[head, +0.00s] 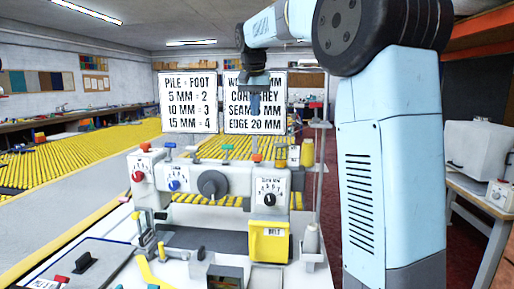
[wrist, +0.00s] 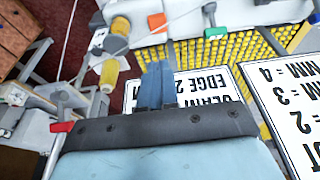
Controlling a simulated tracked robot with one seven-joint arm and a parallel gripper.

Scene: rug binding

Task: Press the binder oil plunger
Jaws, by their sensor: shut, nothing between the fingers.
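The white binder machine (head: 190,180) stands in the middle of the head view, with several coloured caps along its top. An orange cap (head: 257,157) is at its right end and a green cap (head: 228,147) is left of it. No label shows which cap is the oil plunger. My gripper (head: 255,110) is shut and empty, pointing down in front of the right sign, above the orange cap in the picture and apart from it. In the wrist view my gripper's blue fingers (wrist: 157,86) are together. The orange cap (wrist: 156,21) and green cap (wrist: 215,32) show beyond them.
Two white signs stand behind the machine, the left one (head: 188,103) clear and the right one (head: 238,122) partly covered by my arm. A thin upright pole (head: 324,150) and yellow spool (head: 307,152) are close on the right. A yellow box (head: 268,243) sits at the machine's front.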

